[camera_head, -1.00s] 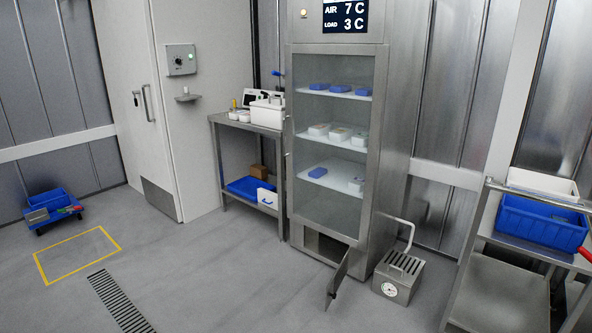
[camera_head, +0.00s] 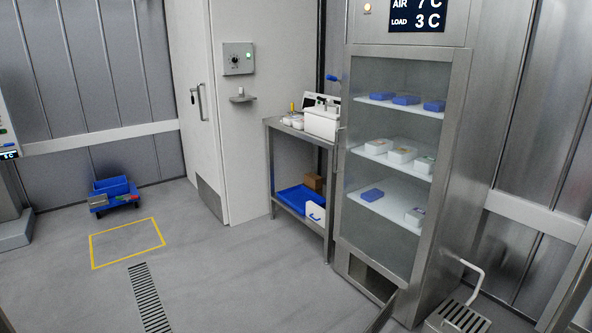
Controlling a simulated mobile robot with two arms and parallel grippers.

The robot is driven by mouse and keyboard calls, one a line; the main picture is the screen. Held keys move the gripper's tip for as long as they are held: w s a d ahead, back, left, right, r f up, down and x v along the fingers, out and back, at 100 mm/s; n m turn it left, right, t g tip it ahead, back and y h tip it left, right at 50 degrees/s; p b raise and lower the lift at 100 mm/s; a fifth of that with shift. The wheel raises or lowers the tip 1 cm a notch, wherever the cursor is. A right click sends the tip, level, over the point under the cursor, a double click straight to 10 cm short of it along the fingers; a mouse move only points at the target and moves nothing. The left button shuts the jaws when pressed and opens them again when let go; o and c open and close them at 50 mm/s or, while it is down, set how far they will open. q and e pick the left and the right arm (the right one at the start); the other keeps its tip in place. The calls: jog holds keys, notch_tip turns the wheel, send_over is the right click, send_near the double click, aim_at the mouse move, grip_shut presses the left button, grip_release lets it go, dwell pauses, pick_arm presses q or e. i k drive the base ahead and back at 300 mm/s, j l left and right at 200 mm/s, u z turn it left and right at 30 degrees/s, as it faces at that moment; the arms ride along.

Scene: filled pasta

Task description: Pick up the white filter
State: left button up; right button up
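A flat white piece with a blue mark (camera_head: 315,214) stands upright at the front right of the steel side table's lower shelf, beside a blue tray (camera_head: 297,198). It may be the white filter; I cannot tell for sure at this distance. The glass-door cabinet (camera_head: 402,140) stands just right of that table. Its low compartment (camera_head: 371,279) is open and dark inside, with a hinged flap (camera_head: 385,314) swung out. Neither of my grippers is in view.
A steel box with a slotted top and handle (camera_head: 458,318) stands on the floor by the cabinet. A blue bin on a dolly (camera_head: 115,190) stands at the left wall.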

aim_at(314, 212)
jog(key=i+u, duration=0.4)
jog(key=i, duration=0.15)
jog(key=i+l+u, duration=0.1)
jog(key=i+u, duration=0.35)
jog(key=i, duration=0.15)
jog(key=i+z, duration=0.15)
jog(key=i, duration=0.35)
jog(key=i+z, duration=0.2)
jog(key=i, duration=0.3)
jog(key=i+j+z, duration=0.15)
jog(key=i, duration=0.35)
jog(key=i+j+z, duration=0.2)
jog(key=i, duration=0.3)
jog(key=l, duration=0.1)
